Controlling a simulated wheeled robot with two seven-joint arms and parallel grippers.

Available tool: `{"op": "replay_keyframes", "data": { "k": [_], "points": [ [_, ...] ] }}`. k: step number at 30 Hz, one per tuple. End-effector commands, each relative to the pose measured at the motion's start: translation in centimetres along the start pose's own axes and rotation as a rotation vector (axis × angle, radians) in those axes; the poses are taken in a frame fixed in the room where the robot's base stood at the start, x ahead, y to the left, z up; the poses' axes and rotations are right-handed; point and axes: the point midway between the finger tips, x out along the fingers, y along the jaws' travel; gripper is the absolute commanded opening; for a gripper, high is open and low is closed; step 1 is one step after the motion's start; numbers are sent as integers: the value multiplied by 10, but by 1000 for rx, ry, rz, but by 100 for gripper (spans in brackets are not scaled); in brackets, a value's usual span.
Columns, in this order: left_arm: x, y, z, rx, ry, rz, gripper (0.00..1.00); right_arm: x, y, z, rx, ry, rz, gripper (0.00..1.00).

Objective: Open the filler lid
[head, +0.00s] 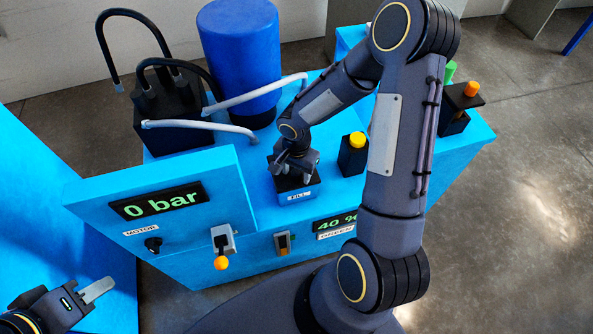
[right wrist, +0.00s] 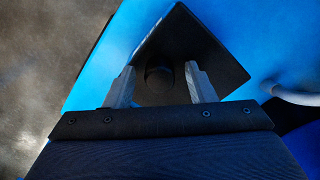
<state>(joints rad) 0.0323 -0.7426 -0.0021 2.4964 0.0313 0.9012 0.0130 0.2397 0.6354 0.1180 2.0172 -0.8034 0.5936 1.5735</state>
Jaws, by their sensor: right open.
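The filler lid (head: 284,184) is a dark square plate on a small blue box labelled FILL (head: 300,195). It appears closed. In the right wrist view the lid (right wrist: 205,50) shows with a dark round knob (right wrist: 159,80) on it. My right gripper (head: 292,172) is over the lid in the head view. In the right wrist view my right gripper (right wrist: 160,78) is open, with one finger on each side of the knob. I cannot tell whether the fingers touch it. My left gripper (head: 98,290) is at the lower left, away from the lid; its finger gap is not clear.
A blue drum (head: 240,60) and a black unit with hoses (head: 170,110) stand behind. A yellow-topped black post (head: 353,155) is right of the lid. In front are a "0 bar" panel (head: 160,200), an orange-tipped lever (head: 221,258) and a 40 % display (head: 335,222).

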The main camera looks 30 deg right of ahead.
Motion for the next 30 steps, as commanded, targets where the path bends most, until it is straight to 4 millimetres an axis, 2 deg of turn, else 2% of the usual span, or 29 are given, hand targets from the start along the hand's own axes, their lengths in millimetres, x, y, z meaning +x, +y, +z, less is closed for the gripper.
{"op": "replay_keyframes", "data": {
  "k": [6,7,18,26,30],
  "points": [
    [0,0,0,0,0,0,34,0,0,0,0,1,0,50],
    [0,0,0,0,0,0,34,0,0,0,0,1,0,47],
    [0,0,0,0,0,0,34,0,0,0,0,1,0,0],
    [-2,1,-1,0,0,0,34,-2,0,-1,-1,-5,6,0],
    [-10,5,-5,0,0,0,34,-8,-2,-2,0,-30,31,0]
  ]
}}
